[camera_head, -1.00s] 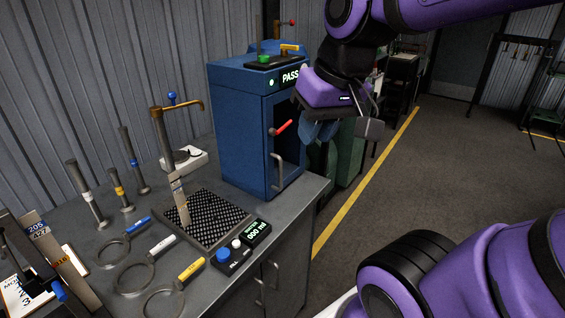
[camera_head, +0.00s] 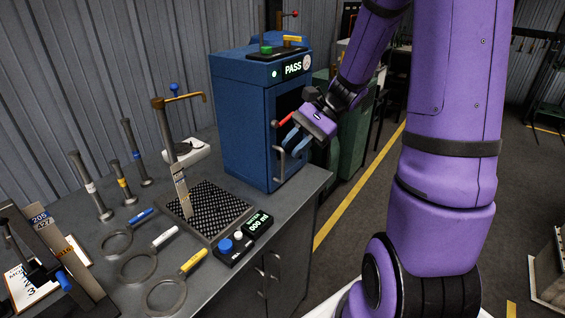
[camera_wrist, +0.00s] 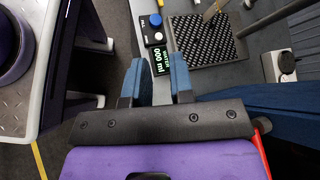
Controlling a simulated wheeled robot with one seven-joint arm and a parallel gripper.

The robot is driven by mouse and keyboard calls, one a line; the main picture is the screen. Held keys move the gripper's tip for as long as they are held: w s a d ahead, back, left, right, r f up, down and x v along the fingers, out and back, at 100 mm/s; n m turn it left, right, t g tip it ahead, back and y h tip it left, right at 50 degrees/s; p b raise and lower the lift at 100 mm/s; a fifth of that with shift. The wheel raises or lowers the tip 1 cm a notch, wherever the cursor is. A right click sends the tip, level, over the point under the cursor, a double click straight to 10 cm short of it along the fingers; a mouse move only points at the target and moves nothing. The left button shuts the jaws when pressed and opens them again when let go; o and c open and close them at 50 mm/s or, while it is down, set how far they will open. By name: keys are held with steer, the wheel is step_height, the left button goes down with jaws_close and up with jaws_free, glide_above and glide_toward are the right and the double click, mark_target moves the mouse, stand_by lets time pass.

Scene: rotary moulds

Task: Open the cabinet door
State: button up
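The blue cabinet (camera_head: 240,128) stands on the far end of the bench, with a lit PASS display on top of its front. Its blue-framed door with a dark window looks shut and carries a curved grey handle (camera_head: 281,163). A red lever (camera_head: 284,119) sits above the handle. My gripper (camera_head: 291,138) is in front of the door, at about the level of the handle's top. Its blue fingers are apart and empty in the wrist view (camera_wrist: 160,82). I cannot tell whether a finger touches the handle.
The grey bench (camera_head: 208,262) holds a black grate (camera_head: 208,208), a water display box (camera_head: 256,222), ring tools and upright posts. Bench doors with handles are below. A green machine (camera_head: 352,130) stands beyond the cabinet. The floor right of the yellow line is open.

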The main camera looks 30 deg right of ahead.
steer(key=w+d+f+m+t+y, duration=0.2)
steer(key=w+d+f+m+t, duration=0.1)
steer(key=d+f+m+t, duration=0.3)
steer(key=w+d+f+m+t+y, duration=0.1)
steer(key=w+d+f+m+t, duration=0.25)
steer(key=d+f+m, duration=0.3)
glide_above(282, 179)
steer(key=shift+w+d+f+t, duration=0.2)
steer(key=shift+d+f+t, duration=0.05)
steer(key=shift+f+t, duration=0.1)
jaws_close()
